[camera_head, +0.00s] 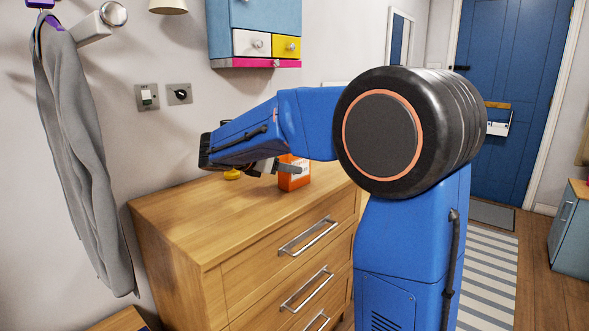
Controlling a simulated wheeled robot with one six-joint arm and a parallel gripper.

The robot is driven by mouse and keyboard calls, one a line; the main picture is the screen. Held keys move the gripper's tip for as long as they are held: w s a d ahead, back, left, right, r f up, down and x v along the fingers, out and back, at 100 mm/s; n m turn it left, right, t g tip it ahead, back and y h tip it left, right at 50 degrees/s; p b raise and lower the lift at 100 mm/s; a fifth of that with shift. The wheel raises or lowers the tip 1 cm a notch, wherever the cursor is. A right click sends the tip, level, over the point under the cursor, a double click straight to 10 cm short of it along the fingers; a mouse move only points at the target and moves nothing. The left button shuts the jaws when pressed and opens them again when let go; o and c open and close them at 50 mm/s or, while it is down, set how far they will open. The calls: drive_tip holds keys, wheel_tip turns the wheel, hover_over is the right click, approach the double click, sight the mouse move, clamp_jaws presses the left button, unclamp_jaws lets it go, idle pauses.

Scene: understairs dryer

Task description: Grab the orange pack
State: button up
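The orange pack (294,181) is a small box with a pale panel on its upper part. It stands on top of the wooden chest of drawers (190,228), near the right end. My blue arm reaches across in front of the wall. My gripper (283,169) is low over the chest top, at the left side of the pack. A grey finger overlaps the pack in the picture. The arm partly hides the gripper and the top of the pack. I cannot tell whether the fingers touch the pack or how far apart they are.
A small yellow object (232,174) lies on the chest top left of the pack. The front left of the top is clear. A grey garment (80,150) hangs at left. A blue wall cabinet (253,30) hangs above. A blue door (505,90) stands at back right.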

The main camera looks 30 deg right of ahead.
drive_tip(key=shift+x, duration=2.85)
drive_tip(key=shift+a+f, duration=0.1)
drive_tip(key=shift+c, duration=0.2)
drive_tip(key=shift+s, duration=0.1)
drive_tip(key=c, duration=1.3)
